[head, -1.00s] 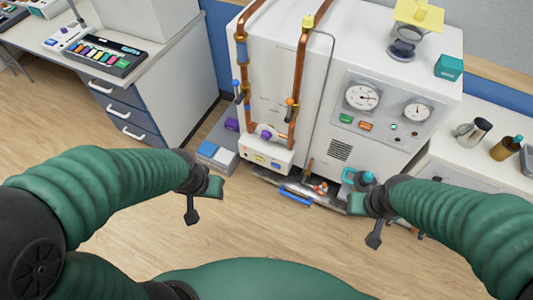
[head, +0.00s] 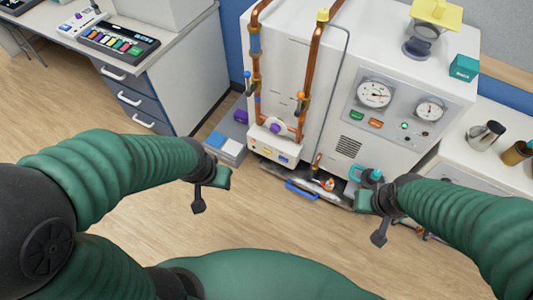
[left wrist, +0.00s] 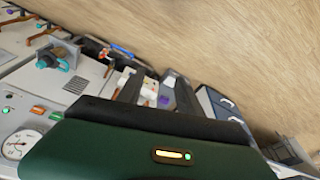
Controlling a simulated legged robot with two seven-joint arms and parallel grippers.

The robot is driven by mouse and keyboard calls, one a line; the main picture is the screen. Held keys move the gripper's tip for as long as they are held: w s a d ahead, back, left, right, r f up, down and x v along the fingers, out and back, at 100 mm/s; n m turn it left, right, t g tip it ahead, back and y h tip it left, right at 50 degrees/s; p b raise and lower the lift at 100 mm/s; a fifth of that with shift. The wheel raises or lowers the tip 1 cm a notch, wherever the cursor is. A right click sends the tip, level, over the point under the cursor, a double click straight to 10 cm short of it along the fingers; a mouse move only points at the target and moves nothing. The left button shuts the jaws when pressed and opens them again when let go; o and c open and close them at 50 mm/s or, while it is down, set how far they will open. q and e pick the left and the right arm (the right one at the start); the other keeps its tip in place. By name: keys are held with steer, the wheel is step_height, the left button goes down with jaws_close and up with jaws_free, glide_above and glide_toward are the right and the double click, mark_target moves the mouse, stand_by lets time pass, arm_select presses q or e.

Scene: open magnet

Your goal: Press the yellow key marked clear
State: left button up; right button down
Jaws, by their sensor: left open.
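A dark keypad (head: 118,43) with a row of coloured keys lies on the desk at the upper left of the head view. A yellow key shows among them, but its marking is too small to read. My left gripper (head: 211,190) is open and empty above the floor, below and right of the desk and well apart from the keypad. My right gripper (head: 371,219) is in front of the white machine, and its jaws are not clear. The left wrist view shows the machine's gauge and the floor; I cannot make out the keypad there.
The white machine (head: 310,75) with copper pipes and gauges stands ahead. A low box (head: 269,147) with small coloured buttons sits at the pipes' foot. The desk's drawers (head: 135,100) face the open wooden floor (head: 60,130). A counter (head: 460,140) with cups is at right.

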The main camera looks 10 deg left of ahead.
arm_select(q)
jaws_close()
stand_by(0.4)
steer(key=shift+f, duration=0.1)
stand_by(1.2)
